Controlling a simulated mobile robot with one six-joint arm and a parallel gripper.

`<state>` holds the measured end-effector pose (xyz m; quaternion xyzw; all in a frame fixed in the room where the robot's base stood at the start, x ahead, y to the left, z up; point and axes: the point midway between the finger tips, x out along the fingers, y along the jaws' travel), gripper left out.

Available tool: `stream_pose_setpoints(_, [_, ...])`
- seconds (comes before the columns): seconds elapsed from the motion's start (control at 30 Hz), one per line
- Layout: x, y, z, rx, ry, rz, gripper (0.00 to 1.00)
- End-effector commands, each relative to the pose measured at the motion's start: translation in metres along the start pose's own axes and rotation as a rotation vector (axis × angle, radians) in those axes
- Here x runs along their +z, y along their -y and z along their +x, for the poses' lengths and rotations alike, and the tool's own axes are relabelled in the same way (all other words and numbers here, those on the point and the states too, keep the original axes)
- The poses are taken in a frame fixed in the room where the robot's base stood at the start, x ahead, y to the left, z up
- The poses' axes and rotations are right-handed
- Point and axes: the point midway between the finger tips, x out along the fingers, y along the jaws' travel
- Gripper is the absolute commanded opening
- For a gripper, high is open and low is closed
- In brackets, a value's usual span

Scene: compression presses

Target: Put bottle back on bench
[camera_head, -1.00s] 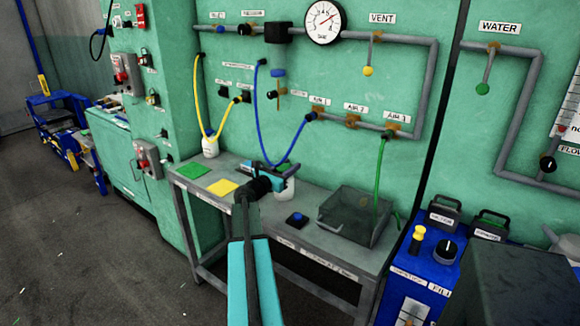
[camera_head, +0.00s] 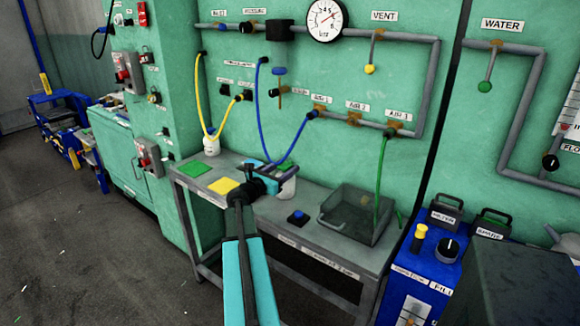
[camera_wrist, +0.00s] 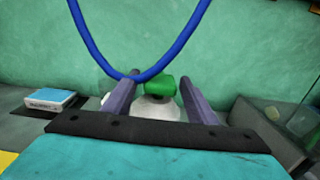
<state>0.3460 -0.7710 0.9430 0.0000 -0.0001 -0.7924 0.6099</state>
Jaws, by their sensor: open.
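A white bottle with a green cap (camera_wrist: 155,108) stands upright on the grey bench (camera_head: 318,258); its white body also shows behind my gripper in the head view (camera_head: 288,187). My gripper (camera_wrist: 157,90) is open, with one finger on each side of the bottle and visible gaps beside the cap. In the head view my gripper (camera_head: 272,171) is low over the bench, in front of the bottle. The lower part of the bottle is hidden by my gripper in the wrist view.
A blue hose (camera_head: 265,120) loops down close to my gripper. Green (camera_head: 197,171) and yellow (camera_head: 223,186) pads lie at the left. A small blue-topped block (camera_head: 297,217) and a clear bin (camera_head: 350,210) are at the right. Another white bottle (camera_head: 211,146) stands by the wall.

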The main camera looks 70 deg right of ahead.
Motion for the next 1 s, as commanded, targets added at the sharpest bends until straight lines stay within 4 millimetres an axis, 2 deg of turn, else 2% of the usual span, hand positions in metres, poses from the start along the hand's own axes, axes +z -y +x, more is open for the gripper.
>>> stream_pose_setpoints(0.1, [-0.001,0.001,-0.019,0.003,0.000,0.000,0.52])
stream_pose_setpoints(0.5, [-0.001,0.000,-0.071,0.002,0.000,-0.001,0.52])
stream_pose_setpoints(0.7, [0.000,0.000,-0.082,0.001,0.000,-0.001,0.52])
stream_pose_setpoints(1.0, [0.000,0.000,-0.083,0.001,0.000,-0.001,0.52])
